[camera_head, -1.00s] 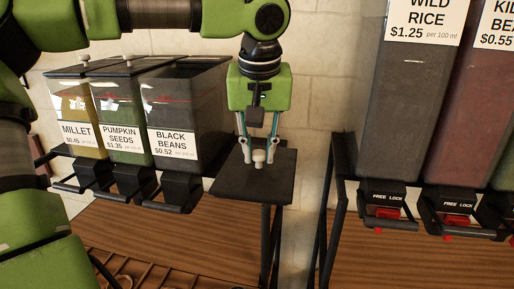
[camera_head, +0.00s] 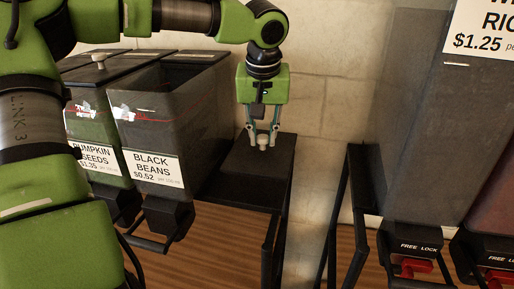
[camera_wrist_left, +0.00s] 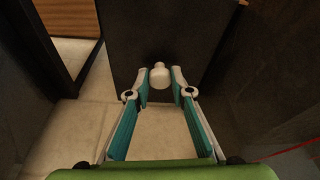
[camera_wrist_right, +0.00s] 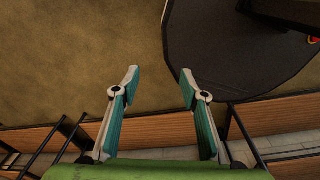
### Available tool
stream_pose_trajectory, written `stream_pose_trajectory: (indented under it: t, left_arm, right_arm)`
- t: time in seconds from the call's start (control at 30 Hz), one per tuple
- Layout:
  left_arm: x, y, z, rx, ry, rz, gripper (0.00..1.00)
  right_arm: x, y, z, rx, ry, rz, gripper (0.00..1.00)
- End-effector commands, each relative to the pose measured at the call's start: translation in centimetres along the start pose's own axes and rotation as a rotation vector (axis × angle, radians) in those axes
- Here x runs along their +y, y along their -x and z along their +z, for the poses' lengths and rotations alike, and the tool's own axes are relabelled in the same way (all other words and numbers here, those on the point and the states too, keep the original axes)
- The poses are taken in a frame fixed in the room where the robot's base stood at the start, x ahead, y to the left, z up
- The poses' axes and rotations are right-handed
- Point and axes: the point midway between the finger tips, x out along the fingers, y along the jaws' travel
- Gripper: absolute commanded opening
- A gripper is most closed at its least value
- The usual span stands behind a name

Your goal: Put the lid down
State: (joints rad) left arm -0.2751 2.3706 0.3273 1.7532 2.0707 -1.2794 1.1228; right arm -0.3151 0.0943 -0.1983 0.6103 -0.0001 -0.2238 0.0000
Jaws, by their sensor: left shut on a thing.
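The lid (camera_head: 255,163) is a dark flat panel with a small white knob (camera_head: 263,141). My left gripper (camera_head: 263,138) is shut on the knob from above, right of the black beans bin (camera_head: 152,167). The left wrist view shows the knob (camera_wrist_left: 160,75) between the fingertips and the dark lid (camera_wrist_left: 125,45) behind it. The lid is over the black-legged frame beside the bins; I cannot tell whether it touches it. The black beans bin looks open on top. My right gripper (camera_wrist_right: 160,73) shows only in the right wrist view, open and empty.
The pumpkin seeds bin (camera_head: 100,150) with a knobbed lid stands left of the black beans bin. A tall wild rice dispenser (camera_head: 425,130) stands at the right behind a black frame post (camera_head: 360,200). A dark rounded thing (camera_wrist_right: 235,55) is near my right gripper.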

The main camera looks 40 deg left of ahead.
Motion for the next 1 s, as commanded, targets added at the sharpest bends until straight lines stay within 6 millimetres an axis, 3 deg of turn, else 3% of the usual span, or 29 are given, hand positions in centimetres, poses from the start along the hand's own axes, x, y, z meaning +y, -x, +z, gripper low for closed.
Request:
stream_pose_trajectory:
  t: [0.03, 0.17, 0.3, 0.47, 0.73, 1.0]
  left_arm:
    - [-0.4, -0.5, -1.2, -0.006, 0.005, -0.003, 0.00]
    - [-1.0, -3.6, -2.5, -0.006, 0.001, -0.003, 0.00]
    - [-1.4, -6.0, -3.5, -0.003, 0.001, -0.003, 0.00]
    - [-1.6, -7.4, -4.1, -0.001, 0.000, -0.001, 0.00]
    - [-1.7, -10.7, -3.6, -0.001, -0.001, -0.002, 0.00]
    - [-1.7, -11.1, -3.5, 0.001, 0.001, 0.001, 0.00]
  right_arm:
    - [0.2, 1.3, 0.4, -0.007, 0.000, 0.002, 0.40]
    - [0.0, 2.3, 0.1, -0.002, -0.001, 0.000, 0.40]
    - [-0.9, 3.1, -2.4, 0.032, -0.007, -0.010, 0.40]
    - [-1.6, 3.5, -4.3, 0.059, -0.009, -0.019, 0.40]
    - [-1.0, 4.5, -2.5, 0.033, -0.005, -0.013, 0.40]
    - [-0.9, 4.4, -1.8, 0.022, -0.003, -0.012, 0.40]
